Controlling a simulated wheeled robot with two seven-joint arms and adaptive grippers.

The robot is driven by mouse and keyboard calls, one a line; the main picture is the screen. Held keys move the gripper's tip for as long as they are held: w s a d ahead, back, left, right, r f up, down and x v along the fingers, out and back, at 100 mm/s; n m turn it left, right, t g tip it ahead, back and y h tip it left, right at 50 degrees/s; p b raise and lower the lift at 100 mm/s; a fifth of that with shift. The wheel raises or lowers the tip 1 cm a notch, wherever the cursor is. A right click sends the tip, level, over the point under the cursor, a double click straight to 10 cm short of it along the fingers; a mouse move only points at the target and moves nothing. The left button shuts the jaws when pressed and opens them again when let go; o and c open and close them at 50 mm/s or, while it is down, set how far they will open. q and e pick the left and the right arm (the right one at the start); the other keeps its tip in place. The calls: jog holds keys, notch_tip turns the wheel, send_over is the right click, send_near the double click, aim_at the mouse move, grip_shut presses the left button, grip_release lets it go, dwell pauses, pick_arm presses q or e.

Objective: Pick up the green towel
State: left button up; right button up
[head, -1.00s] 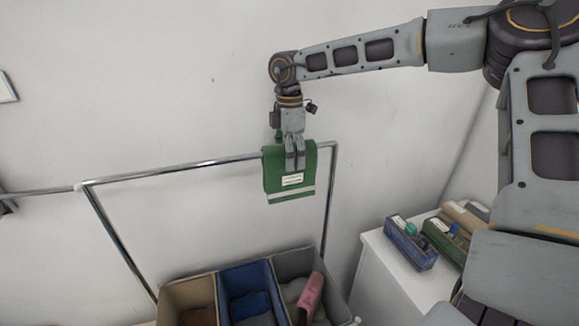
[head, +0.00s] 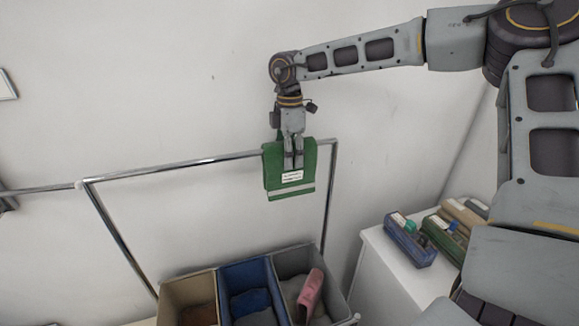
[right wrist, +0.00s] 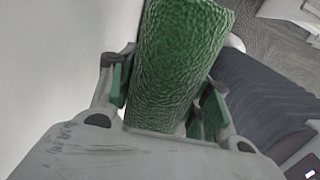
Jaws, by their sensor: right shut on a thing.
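The green towel (head: 276,183) hangs over the right part of a metal rail, with a white label and a pale stripe near its lower edge. My right gripper (head: 293,160) comes down from above and is shut on the towel at the rail. In the right wrist view the towel (right wrist: 178,65) fills the space between the two fingers of the right gripper (right wrist: 165,100). The part of the towel behind the rail is hidden. My left gripper is not in view.
The metal rail (head: 180,167) runs across a rack. Below stand a tan bin (head: 188,291), a blue bin (head: 246,271) and a grey bin (head: 293,260), which holds a pink cloth (head: 310,292). A white cabinet (head: 385,275) with small boxes (head: 410,240) stands at right.

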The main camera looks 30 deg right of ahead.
jog(key=shift+r, duration=0.15)
notch_tip(320, 180, up, 16)
jog(key=shift+r+b, duration=0.1)
jog(key=shift+b, duration=0.65)
jog(key=shift+c, duration=0.2)
jog(key=shift+r, duration=0.8)
jog(key=shift+a, duration=0.1)
